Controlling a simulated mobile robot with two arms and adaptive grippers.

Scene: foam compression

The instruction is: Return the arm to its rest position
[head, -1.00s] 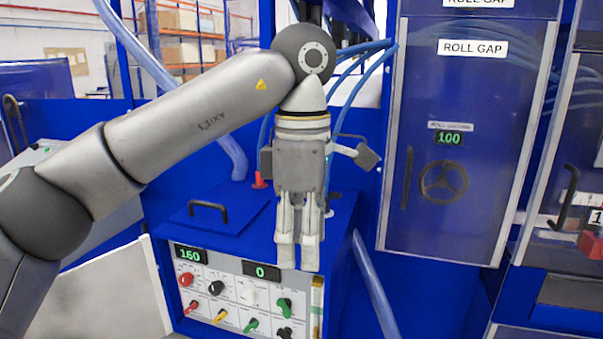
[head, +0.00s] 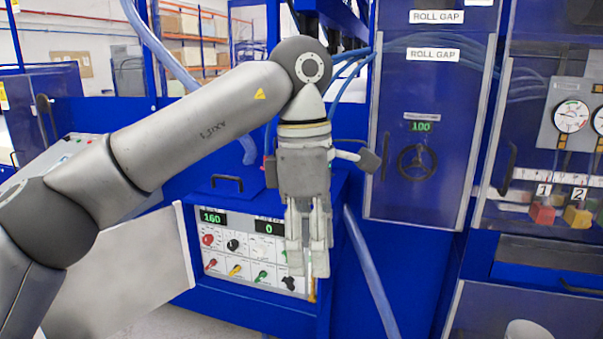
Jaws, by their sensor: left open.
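My left arm (head: 185,130) comes in from the left and bends down at a dark joint near the top middle. My left gripper (head: 308,262) hangs from it with its fingers pointing down. It is open and holds nothing that I can see. It is in front of the blue control box, and its fingers cover part of the panel's right side. My right gripper is not in view.
The control panel (head: 250,248) has coloured knobs and displays reading 160 and 0. A roll gap cabinet (head: 418,120) with a handwheel stands to the right. Further right are gauges (head: 571,117) and red and yellow blocks (head: 577,217). An open panel door (head: 125,270) is at lower left.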

